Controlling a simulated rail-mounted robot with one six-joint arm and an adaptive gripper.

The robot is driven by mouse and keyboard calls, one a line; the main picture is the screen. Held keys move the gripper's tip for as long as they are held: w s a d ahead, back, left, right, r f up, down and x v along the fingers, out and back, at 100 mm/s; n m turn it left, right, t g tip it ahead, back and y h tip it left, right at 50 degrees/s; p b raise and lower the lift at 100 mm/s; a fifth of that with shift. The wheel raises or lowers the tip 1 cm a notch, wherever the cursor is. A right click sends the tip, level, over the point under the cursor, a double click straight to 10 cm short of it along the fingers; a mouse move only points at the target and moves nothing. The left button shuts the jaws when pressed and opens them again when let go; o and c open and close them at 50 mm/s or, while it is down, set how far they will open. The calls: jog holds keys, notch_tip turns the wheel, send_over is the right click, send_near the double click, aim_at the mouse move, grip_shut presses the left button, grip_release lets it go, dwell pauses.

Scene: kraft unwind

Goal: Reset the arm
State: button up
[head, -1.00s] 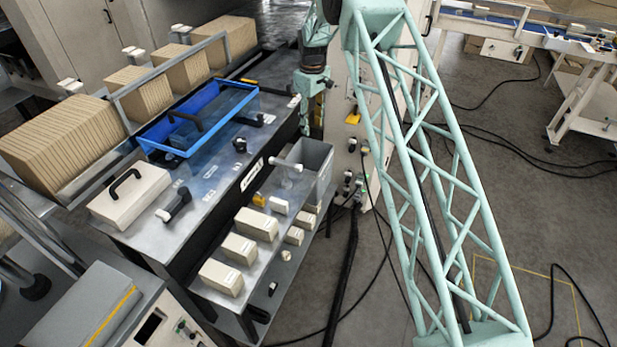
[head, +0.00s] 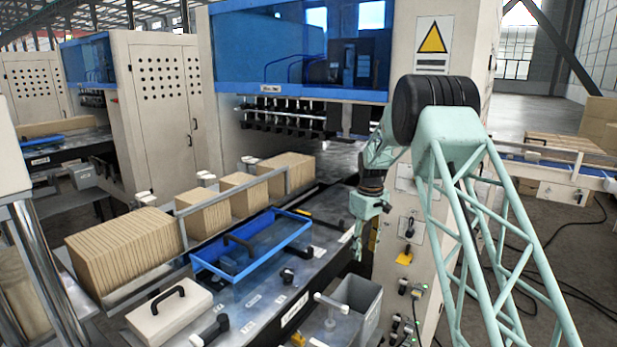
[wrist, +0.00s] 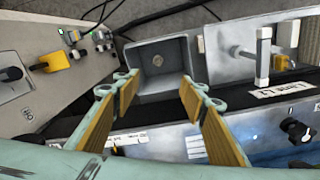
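My gripper (head: 358,246) hangs at the end of my pale green arm (head: 372,155), beside the beige machine column and above the right end of the grey worktable (head: 240,318). In the wrist view, the two fingers of my gripper (wrist: 160,82) with yellow-brown inner pads stand wide apart with nothing between them. The same bin (head: 362,298) stands below my gripper in the head view.
A blue tray (head: 205,265) with a black-handled item lies on the table. Several kraft stacks (head: 120,250) stand behind a rail. A white box (head: 170,312) is at the front left. The column carries knobs and a yellow switch (head: 404,258).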

jog(key=s+r+m+t+b, duration=0.1)
jog(key=s+r+m+b, duration=0.15)
jog(key=s+r, duration=1.2)
jog(key=s+r+m+t+b, duration=0.1)
jog(key=s+r+b, duration=0.3)
jog(key=s+r, duration=1.1)
jog(key=s+f+m+b, duration=0.2)
jog(key=s+b, duration=0.1)
jog(key=s, duration=2.1)
jog(key=s+f+m+b, duration=0.1)
jog(key=s+f, duration=0.2)
jog(key=s, duration=0.6)
jog(key=s+f+t+b, duration=0.1)
jog(key=s+f, duration=0.3)
jog(key=s, duration=0.5)
jog(key=shift+m+t, duration=0.3)
jog(key=shift+m, duration=0.05)
